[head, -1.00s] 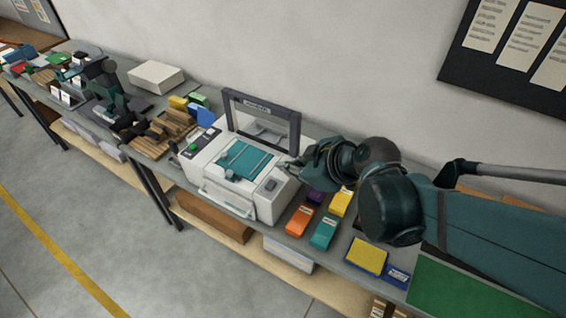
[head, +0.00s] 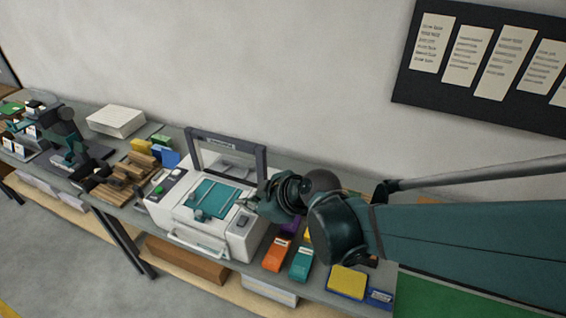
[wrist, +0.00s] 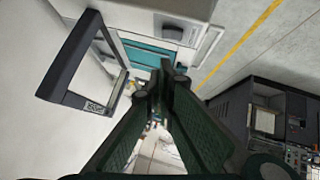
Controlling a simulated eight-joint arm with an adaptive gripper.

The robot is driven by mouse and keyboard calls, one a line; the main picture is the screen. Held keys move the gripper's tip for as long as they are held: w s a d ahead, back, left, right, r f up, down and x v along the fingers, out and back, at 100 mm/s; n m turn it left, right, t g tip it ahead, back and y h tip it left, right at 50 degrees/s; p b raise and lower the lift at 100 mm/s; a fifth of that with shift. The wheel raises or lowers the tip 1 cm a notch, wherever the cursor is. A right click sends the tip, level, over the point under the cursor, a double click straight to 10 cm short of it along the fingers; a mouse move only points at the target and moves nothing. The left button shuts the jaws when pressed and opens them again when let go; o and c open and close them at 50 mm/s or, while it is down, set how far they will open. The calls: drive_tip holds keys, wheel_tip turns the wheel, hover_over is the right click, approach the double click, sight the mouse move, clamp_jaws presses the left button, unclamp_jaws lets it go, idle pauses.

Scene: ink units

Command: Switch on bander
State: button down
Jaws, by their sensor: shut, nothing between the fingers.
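A white machine (head: 180,221) stands on the bench, with a teal plate (head: 225,196) on its top and a dark-framed lid (head: 263,165) raised at the back. A green button (head: 158,189) is on its left panel, and a dark control (head: 243,220) is on its right side. No readable label shows whether this is the bander. My gripper (head: 254,204) is over the machine's right side; contact cannot be told. In the wrist view my gripper (wrist: 163,85) is shut and empty, with the machine's white body (wrist: 160,14) beyond the fingertips.
Orange (head: 277,254) and teal (head: 301,263) boxes stand right of the machine, beside my arm. A yellow-topped tray (head: 347,282) is further right. Wooden blocks (head: 125,177) and a dark device (head: 62,130) are to the left. A notice board (head: 490,62) hangs on the wall.

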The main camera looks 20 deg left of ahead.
sight(244, 222)
drive_tip(key=shift+x, duration=1.85)
drive_tip(key=shift+w+a+f, duration=0.2)
drive_tip(key=shift+a+f, duration=0.05)
drive_tip(key=shift+f, duration=0.4)
drive_tip(key=shift+w+f+b, duration=0.2)
drive_tip(key=shift+w+f, duration=0.05)
drive_tip(key=shift+f, duration=0.5)
drive_tip(key=shift+w+f+b, duration=0.15)
drive_tip(key=shift+w+f, duration=0.05)
drive_tip(key=shift+f, duration=0.55)
drive_tip(key=shift+w+f+b, duration=0.3)
drive_tip(key=shift+f+b, duration=0.1)
drive_tip(key=shift+s+r, duration=0.15)
drive_tip(key=shift+s, duration=0.1)
drive_tip(key=shift+s+r, duration=0.1)
drive_tip(key=shift+s, duration=0.5)
